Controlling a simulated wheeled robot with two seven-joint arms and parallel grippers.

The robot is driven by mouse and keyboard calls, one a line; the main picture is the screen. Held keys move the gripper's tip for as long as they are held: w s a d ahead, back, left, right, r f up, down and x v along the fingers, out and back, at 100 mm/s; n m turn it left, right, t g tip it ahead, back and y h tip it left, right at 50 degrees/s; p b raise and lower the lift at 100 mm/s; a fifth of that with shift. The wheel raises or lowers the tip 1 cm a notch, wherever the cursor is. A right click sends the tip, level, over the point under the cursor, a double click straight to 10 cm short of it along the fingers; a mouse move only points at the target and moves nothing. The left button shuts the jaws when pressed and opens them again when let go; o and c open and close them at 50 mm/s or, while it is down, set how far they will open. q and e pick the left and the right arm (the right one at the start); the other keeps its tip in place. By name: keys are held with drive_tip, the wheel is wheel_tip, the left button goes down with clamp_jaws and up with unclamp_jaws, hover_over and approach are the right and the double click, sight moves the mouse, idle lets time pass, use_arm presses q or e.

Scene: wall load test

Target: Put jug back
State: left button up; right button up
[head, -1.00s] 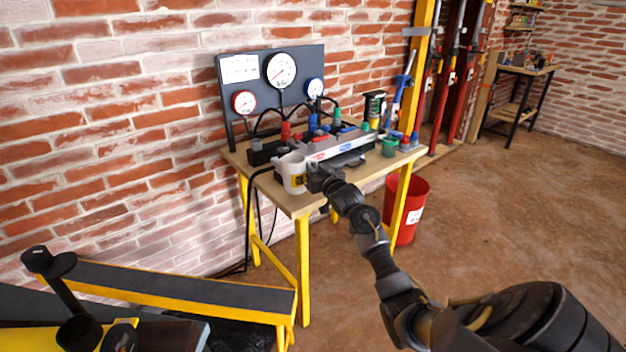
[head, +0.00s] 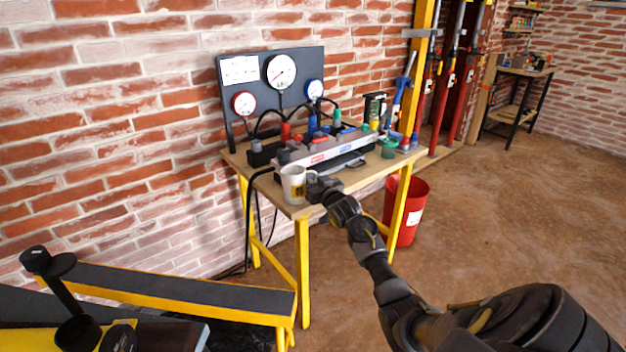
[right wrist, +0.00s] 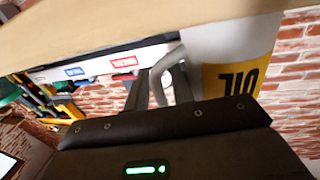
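The jug (head: 293,186) is white with a yellow label. It is upright at the front left of the yellow-legged workbench (head: 300,211), its base at the bench top. In the right wrist view, which is upside down, the jug (right wrist: 226,62) shows "OIL" on its label and its base meets the bench top. My right gripper (head: 318,189) is at the jug's handle, on the jug's right side. In the right wrist view its two fingers (right wrist: 161,85) are on either side of the handle, close around it. My left gripper is not in view.
A grey manifold block (head: 325,151) with coloured knobs stands close behind the jug. A gauge panel (head: 268,88) rises at the back. A green cup (head: 388,149) stands at the bench's right. A red bin (head: 412,215) is on the floor beside it.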

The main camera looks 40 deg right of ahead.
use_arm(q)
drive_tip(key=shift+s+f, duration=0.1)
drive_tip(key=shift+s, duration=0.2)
use_arm(e)
drive_tip(key=shift+o, duration=0.4)
drive_tip(key=shift+r, duration=0.1)
